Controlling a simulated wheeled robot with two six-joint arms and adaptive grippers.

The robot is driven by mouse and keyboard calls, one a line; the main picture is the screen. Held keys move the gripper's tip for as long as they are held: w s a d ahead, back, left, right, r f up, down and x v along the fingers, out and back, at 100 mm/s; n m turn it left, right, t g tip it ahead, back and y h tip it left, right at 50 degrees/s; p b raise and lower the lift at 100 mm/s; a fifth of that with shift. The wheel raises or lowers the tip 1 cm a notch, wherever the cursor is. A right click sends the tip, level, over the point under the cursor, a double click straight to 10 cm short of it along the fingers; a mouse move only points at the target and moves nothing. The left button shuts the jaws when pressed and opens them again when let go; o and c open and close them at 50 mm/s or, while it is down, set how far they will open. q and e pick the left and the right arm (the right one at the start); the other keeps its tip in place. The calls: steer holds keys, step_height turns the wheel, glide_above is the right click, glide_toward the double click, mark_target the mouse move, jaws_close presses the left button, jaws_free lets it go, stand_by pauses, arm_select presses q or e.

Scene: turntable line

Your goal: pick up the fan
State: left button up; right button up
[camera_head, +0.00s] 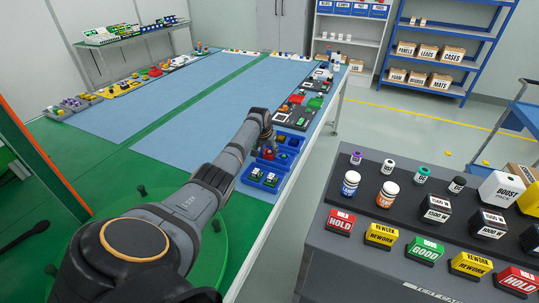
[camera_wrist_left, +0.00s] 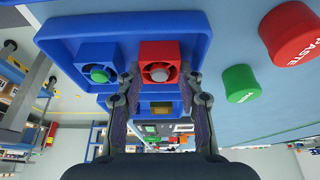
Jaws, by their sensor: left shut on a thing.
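A square red fan (camera_wrist_left: 159,52) with a round grey hub shows in the left wrist view, in a blue tray (camera_wrist_left: 65,32). My left gripper (camera_wrist_left: 160,84) has one finger on each side of it and is shut on it. A blue fan (camera_wrist_left: 98,66) with a green hub sits beside it in the same tray. In the head view my left gripper (camera_head: 267,149) is over the blue tray at the table's right edge, and it partly hides what it holds. My right gripper is not in view.
A red paste cap (camera_wrist_left: 291,35) and a green cap (camera_wrist_left: 240,83) stand beside the tray. Another blue tray section (camera_head: 264,178) holds small green and white parts. Dark trays (camera_head: 296,112) line the table edge behind. The blue table middle (camera_head: 180,105) is clear.

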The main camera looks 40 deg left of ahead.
arm_select(q)
step_height(320, 180, up, 3)
steer(key=shift+f, duration=0.15)
steer(key=s+d+r, duration=0.6)
steer(key=d+r, duration=0.4)
steer(key=d, duration=0.2)
steer(key=shift+d, duration=0.3)
